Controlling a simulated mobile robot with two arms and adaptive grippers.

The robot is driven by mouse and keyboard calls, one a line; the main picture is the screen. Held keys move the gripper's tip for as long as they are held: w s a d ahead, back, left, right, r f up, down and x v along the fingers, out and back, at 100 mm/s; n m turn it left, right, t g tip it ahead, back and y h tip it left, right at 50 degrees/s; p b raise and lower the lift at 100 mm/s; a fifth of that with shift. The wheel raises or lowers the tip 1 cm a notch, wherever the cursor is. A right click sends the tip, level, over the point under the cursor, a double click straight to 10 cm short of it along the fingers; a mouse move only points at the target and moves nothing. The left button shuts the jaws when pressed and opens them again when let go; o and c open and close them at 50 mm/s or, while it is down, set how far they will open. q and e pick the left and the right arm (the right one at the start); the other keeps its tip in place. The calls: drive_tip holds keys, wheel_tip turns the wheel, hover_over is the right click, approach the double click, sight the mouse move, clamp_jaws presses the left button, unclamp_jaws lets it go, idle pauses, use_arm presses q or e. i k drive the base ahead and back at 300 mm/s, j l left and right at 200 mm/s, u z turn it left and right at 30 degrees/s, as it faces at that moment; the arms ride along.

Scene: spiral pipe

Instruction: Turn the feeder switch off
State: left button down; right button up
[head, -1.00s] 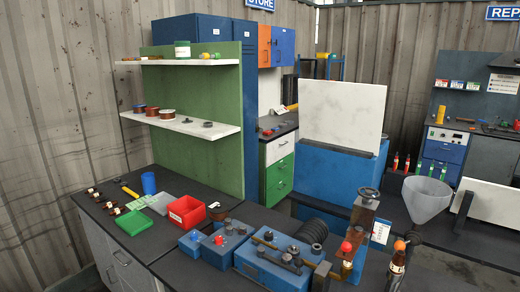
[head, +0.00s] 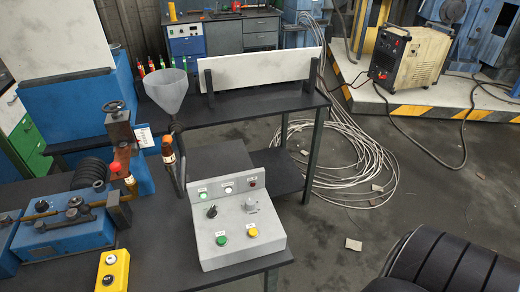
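A grey control box (head: 237,238) with a sloped front stands on the dark bench. It has a black rotary knob (head: 212,211) at left and a grey knob (head: 250,205) at right. The labels are too small to read, so I cannot tell which control is the feeder switch. A grey funnel (head: 166,90) stands behind the box to the left. Neither of my grippers is in view.
A yellow button box (head: 113,270) lies on the bench at lower left. A blue machine block (head: 65,238) with brass fittings stands left of the control box. Coiled cables (head: 350,160) lie on the floor at right. A black ridged object (head: 450,262) fills the lower right corner.

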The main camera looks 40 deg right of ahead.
sight(212, 213)
drive_tip(key=z, duration=1)
